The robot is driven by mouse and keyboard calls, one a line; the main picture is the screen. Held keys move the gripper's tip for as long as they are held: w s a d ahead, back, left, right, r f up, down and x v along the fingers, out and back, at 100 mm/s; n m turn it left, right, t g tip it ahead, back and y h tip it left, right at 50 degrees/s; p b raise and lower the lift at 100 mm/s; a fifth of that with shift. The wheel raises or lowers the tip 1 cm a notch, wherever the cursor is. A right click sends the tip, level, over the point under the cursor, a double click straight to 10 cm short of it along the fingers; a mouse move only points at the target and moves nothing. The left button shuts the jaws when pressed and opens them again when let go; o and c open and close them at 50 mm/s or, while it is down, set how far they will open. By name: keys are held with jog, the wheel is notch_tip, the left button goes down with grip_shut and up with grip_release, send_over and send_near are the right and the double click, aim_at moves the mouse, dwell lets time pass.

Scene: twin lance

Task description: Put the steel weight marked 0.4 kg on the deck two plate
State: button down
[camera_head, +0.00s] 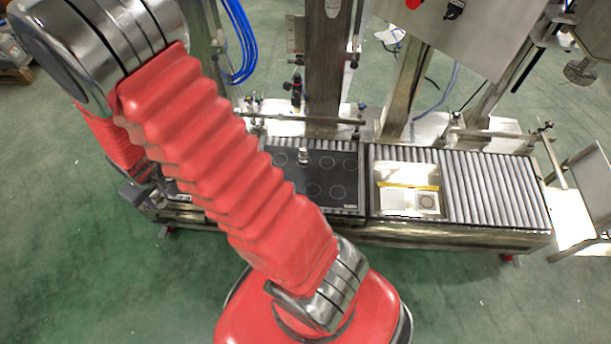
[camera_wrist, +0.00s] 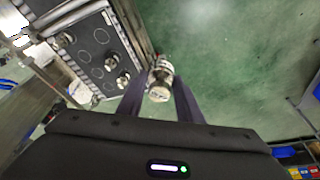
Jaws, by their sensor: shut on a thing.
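My gripper (camera_wrist: 160,88) is shut on a steel weight (camera_wrist: 160,76) in the wrist view, with one dark finger on each side. The weight is held over green floor, apart from the conveyor; its marking cannot be read. In the head view, my arm crosses the picture and my gripper is not visible. A light square plate (camera_head: 409,201) with a yellow stripe and a ringed circle lies on the right-hand conveyor rollers. I cannot tell whether it is the deck two plate. No weight shows on it.
A black board with circles (camera_head: 345,190) lies left of the plate, with one steel weight (camera_head: 303,156) visible; the wrist view shows several weights on it. Steel posts (camera_head: 327,70) and a cabinet (camera_head: 470,35) stand behind. Bare rollers (camera_head: 495,190) lie right of the plate.

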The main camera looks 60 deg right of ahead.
jog(key=w+d+f+m, duration=0.1)
jog(key=d+f, duration=0.2)
jog(key=d, duration=0.5)
jog(key=w+d+f+m, duration=0.1)
jog(key=w+d+f, duration=0.1)
jog(key=d, duration=0.7)
jog(key=m+h, duration=0.2)
jog(key=m, duration=0.4)
send_over(326, 160)
jog(key=s, duration=0.1)
notch_tip(326, 160, down, 19)
jog(key=shift+a+f+g, duration=0.1)
jog(key=shift+a+g, duration=0.3)
jog(key=shift+a, duration=0.05)
jog(key=shift+f, duration=2.95)
jog(key=shift+f, duration=2.05)
